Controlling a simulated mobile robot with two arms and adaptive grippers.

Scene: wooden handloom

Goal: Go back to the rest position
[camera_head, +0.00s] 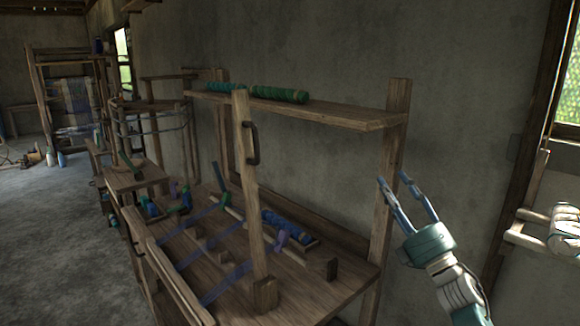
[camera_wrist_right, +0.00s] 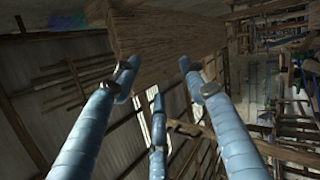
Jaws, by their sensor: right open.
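My right gripper (camera_head: 393,180) is raised to the right of the wooden handloom (camera_head: 330,290), pointing up, with its fingers apart and nothing between them. It stands against the grey wall, just right of the loom's right post (camera_head: 390,170) in the picture. In the right wrist view, the blue-grey fingers of the gripper (camera_wrist_right: 160,75) are spread and empty, with a wooden board (camera_wrist_right: 165,45) beyond them. My left gripper is in neither view.
The loom's upper shelf (camera_head: 340,113) carries green yarn rolls (camera_head: 278,94). A blue yarn roll (camera_head: 285,226) lies on the loom table. An upright beam with a dark handle (camera_head: 251,143) stands in front. White spools (camera_head: 565,228) are at the right edge. Open floor (camera_head: 60,240) lies to the left.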

